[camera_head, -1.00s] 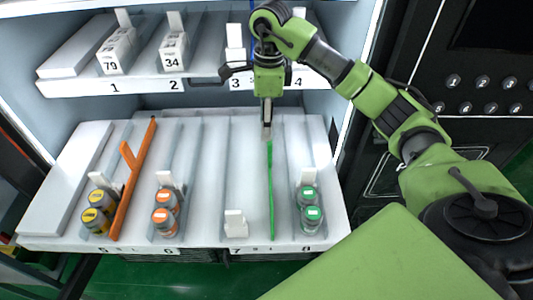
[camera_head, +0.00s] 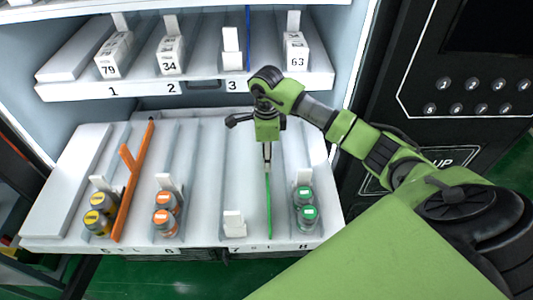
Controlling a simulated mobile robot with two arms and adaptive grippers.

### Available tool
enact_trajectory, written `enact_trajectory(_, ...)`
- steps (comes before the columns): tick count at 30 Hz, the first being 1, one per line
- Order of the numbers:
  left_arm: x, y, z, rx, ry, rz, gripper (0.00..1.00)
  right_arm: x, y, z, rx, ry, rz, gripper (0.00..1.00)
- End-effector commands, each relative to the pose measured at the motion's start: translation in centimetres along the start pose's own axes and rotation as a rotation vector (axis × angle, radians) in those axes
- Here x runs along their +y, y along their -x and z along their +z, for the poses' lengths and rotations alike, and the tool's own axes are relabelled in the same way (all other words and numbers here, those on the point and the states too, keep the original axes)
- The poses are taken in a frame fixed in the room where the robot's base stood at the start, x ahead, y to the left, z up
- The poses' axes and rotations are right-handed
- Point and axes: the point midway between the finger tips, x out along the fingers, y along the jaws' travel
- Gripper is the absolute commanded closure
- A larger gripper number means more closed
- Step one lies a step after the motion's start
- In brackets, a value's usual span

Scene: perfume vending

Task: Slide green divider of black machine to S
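The green divider (camera_head: 268,208) is a thin upright strip on the lower shelf of the vending machine, between lane 7 and the green-capped bottles (camera_head: 305,205) of lane 8. Its front end stands near the right one of two small marks (camera_head: 262,247) on the shelf edge, too small to read surely. My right gripper (camera_head: 267,162) points down with its fingers close together at the divider's far upper part. Whether the fingers are closed on the strip or just around it, I cannot tell. My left gripper is not in view.
An orange divider (camera_head: 130,185) with a side branch stands between the yellow-capped bottles (camera_head: 100,212) and the orange-capped bottles (camera_head: 167,212). A white pusher (camera_head: 233,224) stands at the front of empty lane 7. The upper shelf (camera_head: 190,90) is above my gripper.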

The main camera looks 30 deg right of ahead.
Motion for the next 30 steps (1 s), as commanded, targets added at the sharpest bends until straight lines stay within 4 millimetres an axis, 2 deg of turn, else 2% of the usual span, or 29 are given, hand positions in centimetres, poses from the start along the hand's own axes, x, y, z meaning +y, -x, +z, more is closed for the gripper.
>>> enact_trajectory(9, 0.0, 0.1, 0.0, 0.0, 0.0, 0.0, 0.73, 0.0, -0.4, 0.0, 0.0, 0.0, 0.0, 0.58)
enact_trajectory(10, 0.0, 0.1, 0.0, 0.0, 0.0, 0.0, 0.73, 0.0, -0.4, 0.0, 0.0, 0.0, 0.0, 0.61)
enact_trajectory(12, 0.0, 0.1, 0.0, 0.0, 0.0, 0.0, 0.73, 0.0, -0.4, 0.0, 0.0, 0.0, 0.0, 0.79)
enact_trajectory(15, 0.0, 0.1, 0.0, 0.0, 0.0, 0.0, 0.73, 0.0, -0.4, 0.0, 0.0, 0.0, 0.0, 1.0)
enact_trajectory(20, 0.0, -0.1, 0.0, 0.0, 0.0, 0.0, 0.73, 0.0, -0.5, 0.4, -0.002, 0.0, 0.0, 1.0)
enact_trajectory(27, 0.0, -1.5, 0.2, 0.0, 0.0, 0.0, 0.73, 0.0, -0.6, 4.0, -0.007, 0.0, 0.001, 1.0)
enact_trajectory(30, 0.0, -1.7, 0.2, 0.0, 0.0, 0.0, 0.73, 0.0, -0.5, 4.9, -0.005, 0.001, 0.001, 1.0)
